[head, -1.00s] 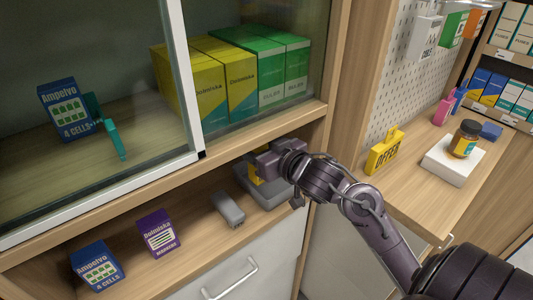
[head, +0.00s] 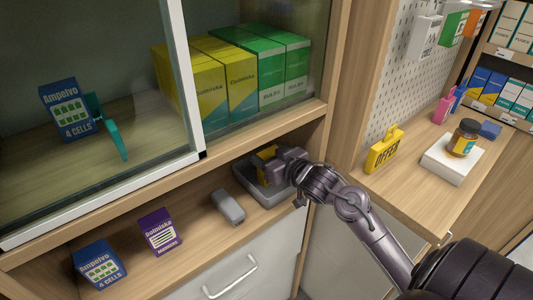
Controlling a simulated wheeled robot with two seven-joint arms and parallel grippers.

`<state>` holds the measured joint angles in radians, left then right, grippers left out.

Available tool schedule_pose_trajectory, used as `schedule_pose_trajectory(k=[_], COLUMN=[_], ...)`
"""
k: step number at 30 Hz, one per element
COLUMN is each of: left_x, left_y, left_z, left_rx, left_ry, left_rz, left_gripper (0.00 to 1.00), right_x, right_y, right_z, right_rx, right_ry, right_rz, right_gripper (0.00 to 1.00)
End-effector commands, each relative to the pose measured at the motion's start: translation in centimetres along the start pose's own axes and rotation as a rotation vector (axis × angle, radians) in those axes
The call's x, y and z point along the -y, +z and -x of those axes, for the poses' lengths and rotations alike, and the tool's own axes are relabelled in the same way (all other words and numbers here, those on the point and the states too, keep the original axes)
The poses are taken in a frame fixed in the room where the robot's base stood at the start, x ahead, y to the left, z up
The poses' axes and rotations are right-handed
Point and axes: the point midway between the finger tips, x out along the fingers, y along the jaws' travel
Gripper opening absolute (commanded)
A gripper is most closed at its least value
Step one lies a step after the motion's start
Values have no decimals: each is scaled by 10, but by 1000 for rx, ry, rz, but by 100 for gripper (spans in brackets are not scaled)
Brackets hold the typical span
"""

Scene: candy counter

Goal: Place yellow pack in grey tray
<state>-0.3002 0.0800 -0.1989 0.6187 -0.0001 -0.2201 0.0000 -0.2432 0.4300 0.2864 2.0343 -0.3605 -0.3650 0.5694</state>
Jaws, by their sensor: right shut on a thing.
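The yellow pack (head: 266,153) is in the jaws of my right gripper (head: 275,164), over the grey tray (head: 257,188) on the lower shelf. The gripper covers much of the pack and part of the tray. I cannot tell whether the pack touches the tray floor. My left gripper is not in view.
A grey stapler-like object (head: 228,207), a purple box (head: 160,231) and a blue battery box (head: 99,264) stand left of the tray. Above is a glass-fronted cabinet with yellow boxes (head: 205,85) and green boxes (head: 265,65). A yellow OFFER sign (head: 385,150) stands on the right counter.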

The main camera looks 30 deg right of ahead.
Motion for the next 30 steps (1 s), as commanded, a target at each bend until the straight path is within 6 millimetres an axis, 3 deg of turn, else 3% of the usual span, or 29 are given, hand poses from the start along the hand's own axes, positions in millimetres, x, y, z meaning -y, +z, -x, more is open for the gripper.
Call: schedule_pose_trajectory(k=[6, 7, 12, 23, 30], left_x=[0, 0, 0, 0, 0], left_y=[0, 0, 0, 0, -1], left_z=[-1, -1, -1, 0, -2], left_rx=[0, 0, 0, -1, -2], left_ry=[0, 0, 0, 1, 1], left_rz=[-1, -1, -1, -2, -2], left_gripper=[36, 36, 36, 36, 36], right_x=[0, 0, 0, 0, 0], right_y=[3, 4, 3, 0, 2], right_z=[-1, -1, 0, 2, 40], right_rx=[0, 1, 1, 1, 5], right_ry=[0, 0, 0, 0, 1], right_rz=[0, 0, 0, 1, 0], right_gripper=[30, 59, 80, 80, 80])
